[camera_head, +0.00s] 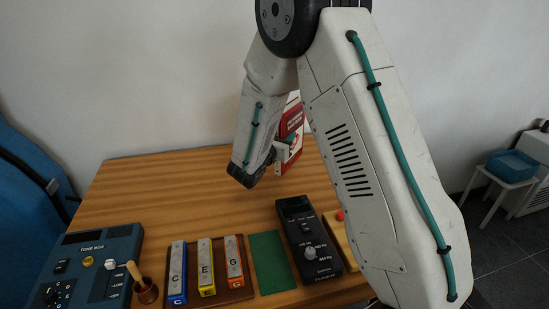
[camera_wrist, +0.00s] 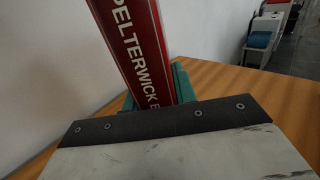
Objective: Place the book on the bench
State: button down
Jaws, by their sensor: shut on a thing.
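A red book (camera_head: 291,123) with pale page edges is held upright above the wooden bench (camera_head: 140,180) near its back edge, partly behind my arm. In the wrist view its red spine (camera_wrist: 135,45) shows white lettering reading "PELTERWICK". My gripper (camera_head: 283,156) is shut on the lower part of the book; in the wrist view teal finger parts (camera_wrist: 182,83) show on both sides of the spine.
Along the bench front stand a blue tone box (camera_head: 95,255), a wooden cup with a mallet (camera_head: 147,291), C, E and G bars (camera_head: 206,268), a green mat (camera_head: 270,262) and a black meter (camera_head: 310,240). A red-button board (camera_head: 343,228) is partly hidden. The back left of the bench is clear.

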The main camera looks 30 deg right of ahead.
jog(key=shift+f, duration=2.65)
jog(key=c, duration=1.1)
grip_release()
